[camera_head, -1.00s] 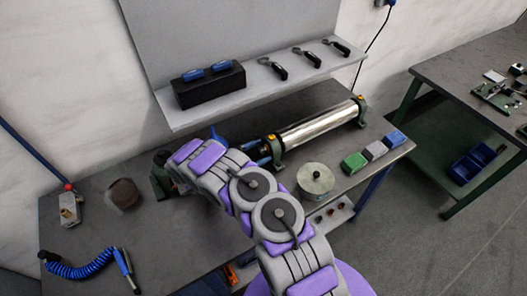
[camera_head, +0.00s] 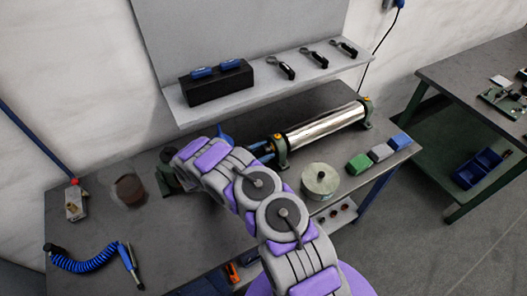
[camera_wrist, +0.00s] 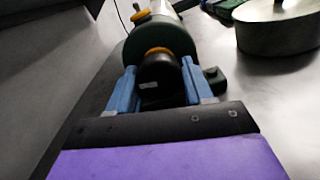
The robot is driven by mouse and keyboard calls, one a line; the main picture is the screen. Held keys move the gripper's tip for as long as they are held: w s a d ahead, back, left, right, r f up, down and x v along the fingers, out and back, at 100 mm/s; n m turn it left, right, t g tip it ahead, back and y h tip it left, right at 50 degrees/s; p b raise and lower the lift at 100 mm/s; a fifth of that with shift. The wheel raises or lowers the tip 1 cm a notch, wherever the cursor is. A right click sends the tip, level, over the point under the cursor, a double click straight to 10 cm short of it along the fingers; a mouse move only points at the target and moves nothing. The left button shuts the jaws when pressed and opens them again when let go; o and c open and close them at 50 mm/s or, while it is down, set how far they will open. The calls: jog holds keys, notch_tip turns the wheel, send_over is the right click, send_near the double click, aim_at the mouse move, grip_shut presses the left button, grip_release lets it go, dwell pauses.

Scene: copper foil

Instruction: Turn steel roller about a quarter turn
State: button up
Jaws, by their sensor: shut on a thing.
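The steel roller (camera_head: 325,127) is a shiny cylinder lying between two green end stands with orange caps on the workbench, below the shelf. In the wrist view, the near green end stand (camera_wrist: 160,38) is straight ahead, with a dark round knob (camera_wrist: 160,78) on its near side. My gripper (camera_wrist: 158,85) has its two blue fingers on either side of this knob and is shut on it. In the head view my gripper (camera_head: 262,150) is at the left end of the roller, partly hidden by my arm.
A round metal tin (camera_head: 320,180) stands just in front of the roller. Green, grey and blue blocks (camera_head: 379,152) lie to its right. A shelf (camera_head: 262,88) with tools overhangs the bench's back. A coiled blue hose (camera_head: 85,262) lies at the left.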

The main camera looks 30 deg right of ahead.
jog(key=shift+n+b, duration=0.3)
jog(key=shift+n, duration=1.2)
jog(key=o, duration=0.7)
jog(key=shift+c, duration=0.2)
jog(key=o, duration=0.4)
jog(key=shift+d, duration=0.2)
jog(key=shift+c, duration=0.2)
jog(key=a, duration=0.8)
jog(key=a+p, duration=0.1)
jog(key=a, duration=0.8)
jog(key=shift+s+a+f, duration=0.1)
jog(key=shift+s+a, duration=0.1)
jog(key=shift+a, duration=0.1)
jog(key=shift+s, duration=0.1)
